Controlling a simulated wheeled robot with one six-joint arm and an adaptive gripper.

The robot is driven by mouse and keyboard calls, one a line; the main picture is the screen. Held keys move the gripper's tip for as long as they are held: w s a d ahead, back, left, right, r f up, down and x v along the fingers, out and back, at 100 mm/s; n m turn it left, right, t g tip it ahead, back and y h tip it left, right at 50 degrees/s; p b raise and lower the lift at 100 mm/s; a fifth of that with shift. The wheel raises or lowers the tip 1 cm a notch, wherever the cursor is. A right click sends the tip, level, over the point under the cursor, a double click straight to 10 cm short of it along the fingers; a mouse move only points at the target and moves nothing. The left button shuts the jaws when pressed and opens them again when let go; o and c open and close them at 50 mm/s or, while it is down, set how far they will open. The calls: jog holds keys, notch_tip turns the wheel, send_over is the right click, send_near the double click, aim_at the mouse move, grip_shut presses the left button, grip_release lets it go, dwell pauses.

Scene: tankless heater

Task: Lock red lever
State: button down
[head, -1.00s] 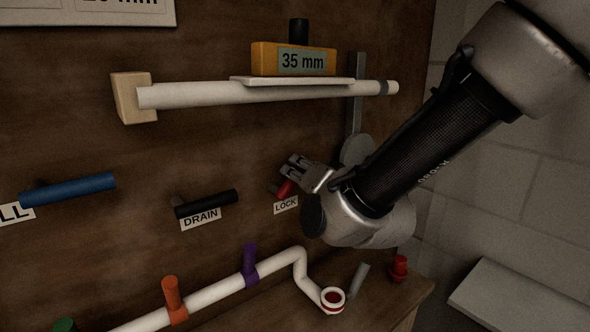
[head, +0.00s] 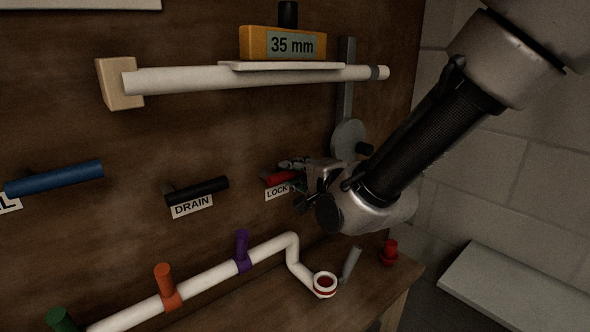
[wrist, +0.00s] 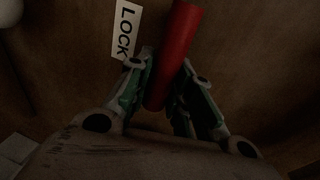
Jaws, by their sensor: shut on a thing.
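The red lever (head: 279,178) sticks out from the wooden board just above the LOCK label (head: 277,192) in the head view. My gripper (head: 295,180) is at the lever's right end. In the wrist view the red lever (wrist: 178,50) runs down between the two fingers of my gripper (wrist: 162,88), and the LOCK label (wrist: 127,30) is beside it on the left. The fingers are closed around the lever's end. The lever's mount on the board is hardly visible.
The black DRAIN lever (head: 197,190) and a blue lever (head: 55,178) are to the left. A white pipe (head: 210,281) with coloured valves runs below. A grey disc (head: 348,138) on a bar is above right. A red knob (head: 389,251) is on the ledge.

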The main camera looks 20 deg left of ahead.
jog(key=shift+f, duration=0.15)
dwell(0.3)
jog(key=c, duration=1.3)
grip_release()
jog(key=shift+o, duration=0.2)
jog(key=v, duration=1.2)
